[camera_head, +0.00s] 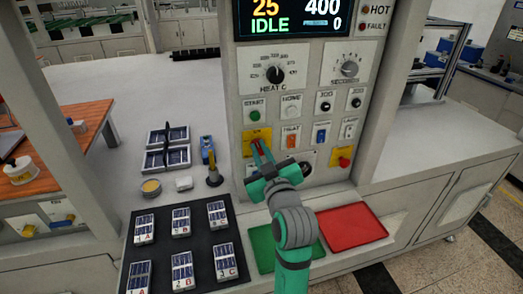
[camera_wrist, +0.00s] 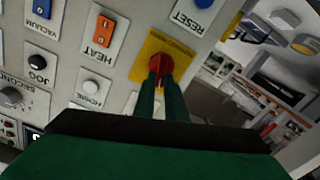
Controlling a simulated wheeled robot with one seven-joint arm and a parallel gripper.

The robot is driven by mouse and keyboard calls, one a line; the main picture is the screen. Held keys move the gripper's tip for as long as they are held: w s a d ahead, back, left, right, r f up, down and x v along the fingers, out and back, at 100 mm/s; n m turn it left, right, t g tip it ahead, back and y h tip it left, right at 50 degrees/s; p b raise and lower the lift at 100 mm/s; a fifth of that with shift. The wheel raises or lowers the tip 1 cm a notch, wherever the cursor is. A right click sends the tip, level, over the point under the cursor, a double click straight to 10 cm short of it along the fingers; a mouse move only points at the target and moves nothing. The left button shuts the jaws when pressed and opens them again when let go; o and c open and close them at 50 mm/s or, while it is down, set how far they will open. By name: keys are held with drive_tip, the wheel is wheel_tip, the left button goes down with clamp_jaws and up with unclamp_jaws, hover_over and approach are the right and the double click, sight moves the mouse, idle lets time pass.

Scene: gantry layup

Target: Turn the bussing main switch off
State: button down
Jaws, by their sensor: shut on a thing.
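The main switch (camera_head: 256,143) is a red rotary knob on a yellow plate, at the lower left of the control panel. It also shows in the wrist view (camera_wrist: 160,66), upside down with the panel. My gripper (camera_head: 263,155) reaches it from the front, and its two green fingers (camera_wrist: 160,84) are closed on the red knob. The fingers hide part of the knob, so its exact angle is hard to tell.
Heat (camera_head: 291,141), vacuum and jog controls sit right of the switch. A red emergency button (camera_head: 341,160) on yellow is at lower right. Below are a black mat (camera_head: 158,245) with labelled pieces, a green tray (camera_head: 262,248) and a red tray (camera_head: 350,228). The display reads IDLE.

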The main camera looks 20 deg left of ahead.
drive_tip(key=shift+s+a+f+n, duration=0.1)
drive_tip(key=shift+a+f+n, duration=0.15)
drive_tip(key=shift+n, duration=2.1)
drive_tip(key=shift+s+a+f+n, duration=0.1)
drive_tip(key=shift+f+n, duration=0.15)
drive_tip(key=shift+n, duration=2.15)
drive_tip(key=shift+s+a+f+n, duration=0.1)
drive_tip(key=shift+a+f+n, duration=0.15)
drive_tip(key=shift+n, duration=2.1)
drive_tip(key=shift+d, duration=0.1)
drive_tip(key=c, duration=1.8)
unclamp_jaws()
